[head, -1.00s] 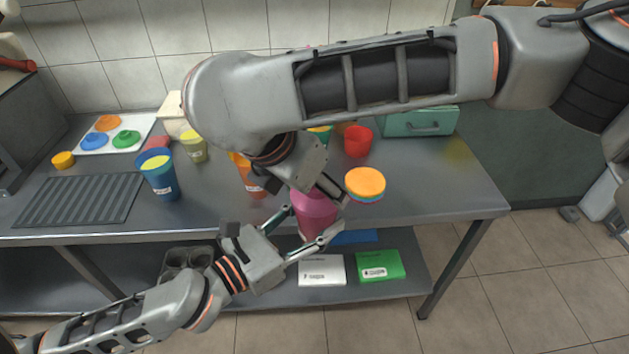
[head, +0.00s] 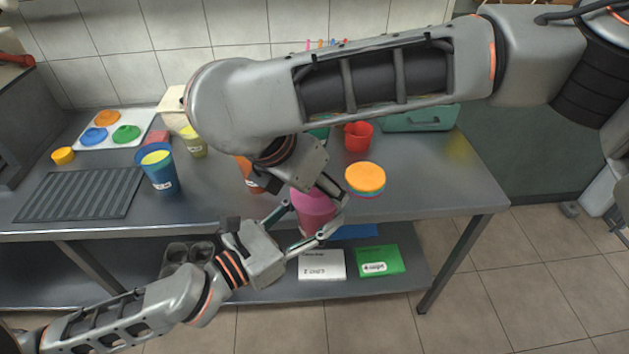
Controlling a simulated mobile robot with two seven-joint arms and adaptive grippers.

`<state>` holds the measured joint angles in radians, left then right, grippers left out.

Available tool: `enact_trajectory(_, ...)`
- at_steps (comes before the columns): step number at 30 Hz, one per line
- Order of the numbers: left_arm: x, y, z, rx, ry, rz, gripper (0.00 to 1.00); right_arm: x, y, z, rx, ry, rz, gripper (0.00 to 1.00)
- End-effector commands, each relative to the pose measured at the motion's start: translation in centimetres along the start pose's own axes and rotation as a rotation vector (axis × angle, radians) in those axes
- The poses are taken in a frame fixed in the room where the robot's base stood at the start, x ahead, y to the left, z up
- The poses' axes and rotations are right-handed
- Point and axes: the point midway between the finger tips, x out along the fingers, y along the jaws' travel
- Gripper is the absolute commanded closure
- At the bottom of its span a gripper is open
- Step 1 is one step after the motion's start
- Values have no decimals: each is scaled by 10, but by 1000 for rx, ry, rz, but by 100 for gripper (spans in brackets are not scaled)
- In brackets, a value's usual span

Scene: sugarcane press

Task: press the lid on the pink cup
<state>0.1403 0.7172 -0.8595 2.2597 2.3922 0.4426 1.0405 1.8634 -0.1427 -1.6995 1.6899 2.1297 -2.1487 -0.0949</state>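The pink cup (head: 315,213) stands at the front edge of the table, its rim mostly hidden by my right gripper. My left gripper (head: 316,212) reaches in from the front left, one finger on each side of the cup, and looks closed on it. My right gripper (head: 321,192) points down right over the top of the cup; its fingertips are not clear enough to show open or shut. I cannot tell whether a lid sits on the cup under it. A stack of lids with an orange one on top (head: 365,177) lies to the right of the cup.
An orange cup (head: 250,177) stands behind my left gripper, partly hidden. A blue cup (head: 160,172), a yellow-green cup (head: 194,145) and a lid tray (head: 146,122) are at left. A red cup (head: 358,137) stands behind the lids. The table's right end is clear.

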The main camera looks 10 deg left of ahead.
Motion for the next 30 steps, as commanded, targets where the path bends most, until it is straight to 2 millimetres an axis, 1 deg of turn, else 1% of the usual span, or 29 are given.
enact_trajectory(1,0,-1,5,4,-10,-3,90,1,-1,-1,-1,2,-3,46)
enact_trajectory(2,0,-1,5,4,-10,-3,90,1,-1,-1,-1,2,-3,31)
enact_trajectory(3,0,0,5,4,-10,-2,90,1,-1,-1,-1,2,-3,20)
enact_trajectory(4,0,0,5,4,-10,-2,90,1,-1,-1,0,2,-3,19)
enact_trajectory(13,0,0,4,3,-7,-2,90,0,0,0,0,1,-1,19)
enact_trajectory(16,0,0,3,3,-7,-2,90,-4,0,0,0,-1,0,19)
enact_trajectory(20,0,0,3,2,-6,-1,90,-20,0,1,0,-3,1,19)
enact_trajectory(27,0,0,3,2,-6,-1,90,-55,0,1,0,-3,0,19)
enact_trajectory(30,0,0,3,2,-6,-1,90,-66,0,0,0,-1,0,19)
